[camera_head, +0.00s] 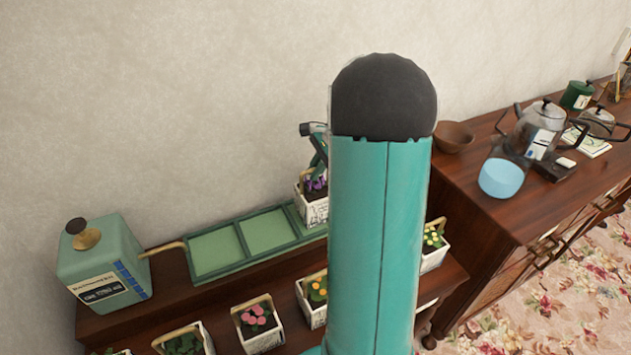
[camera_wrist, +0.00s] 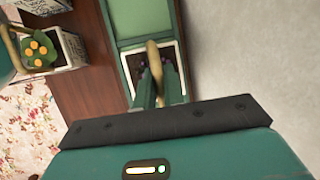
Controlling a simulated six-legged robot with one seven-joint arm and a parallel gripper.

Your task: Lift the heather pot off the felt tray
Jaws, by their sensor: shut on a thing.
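The heather pot (camera_head: 316,211) is a white, printed square pot with purple flowers and a tan hoop handle. It is at the right end of the green felt tray (camera_head: 216,249), partly hidden by my arm. My gripper (camera_head: 320,165) comes down over the pot and is shut on its handle. In the wrist view the handle (camera_wrist: 153,51) rises between my gripper's fingers (camera_wrist: 148,88), above the pot's pale rim (camera_wrist: 179,84) and dark soil. I cannot tell whether the pot's base touches the tray. Bare felt (camera_wrist: 141,18) shows beside it.
Several flower pots stand on the lower step, including a pink-flowered one (camera_head: 261,326), an orange-flowered one (camera_head: 311,298) and a yellow-flowered one (camera_head: 434,250). A green canister (camera_head: 104,265) stands left of the tray. A wooden cabinet (camera_head: 478,182) with kettles stands right. The wall is close behind.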

